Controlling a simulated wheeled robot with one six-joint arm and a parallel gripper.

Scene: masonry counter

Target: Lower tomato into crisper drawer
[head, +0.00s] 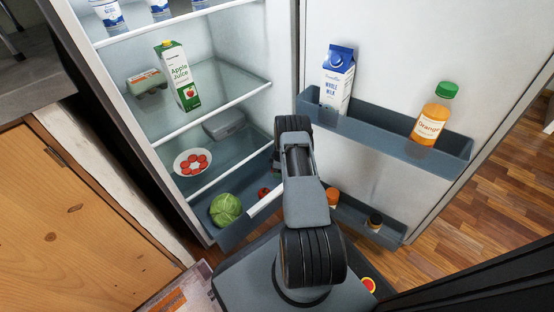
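A red tomato (264,193) shows low in the fridge, just left of my arm. It appears at the crisper drawer (235,235), the blue-grey bin at the fridge bottom. I cannot tell whether the tomato rests there or is held. A green cabbage (226,209) sits in the left part of the drawer. My arm rises in front of the drawer's right part and hides it. My gripper is hidden behind my arm, so its fingers do not show.
Above the drawer, a glass shelf holds a plate of red slices (193,162) and a grey lidded container (223,124). An apple juice carton (177,76) and an egg carton (146,82) stand higher. The open door at right holds a milk carton (337,79) and orange juice (433,115).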

